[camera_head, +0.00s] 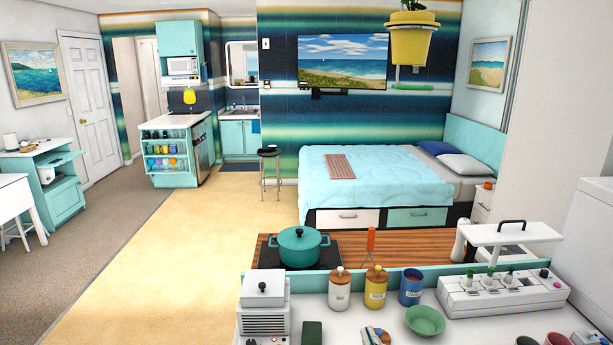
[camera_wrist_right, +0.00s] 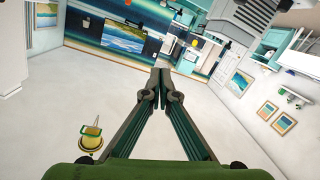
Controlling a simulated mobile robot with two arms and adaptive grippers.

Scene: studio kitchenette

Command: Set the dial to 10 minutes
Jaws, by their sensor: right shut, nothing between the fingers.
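A white boxy appliance (camera_head: 264,312) with a slotted front stands on the counter at the bottom of the head view. Small round shapes show low on its front, cut off by the picture edge; I cannot tell whether one is the dial, and no minute marks are readable. My right gripper (camera_wrist_right: 160,82) shows in the wrist view, with its dark fingers together and nothing between them. The wrist view shows no dial near the fingertips. I cannot make out my right gripper for sure in the head view. My left gripper is not in view.
A yellow hanging pot (camera_head: 408,45) is at the upper right.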

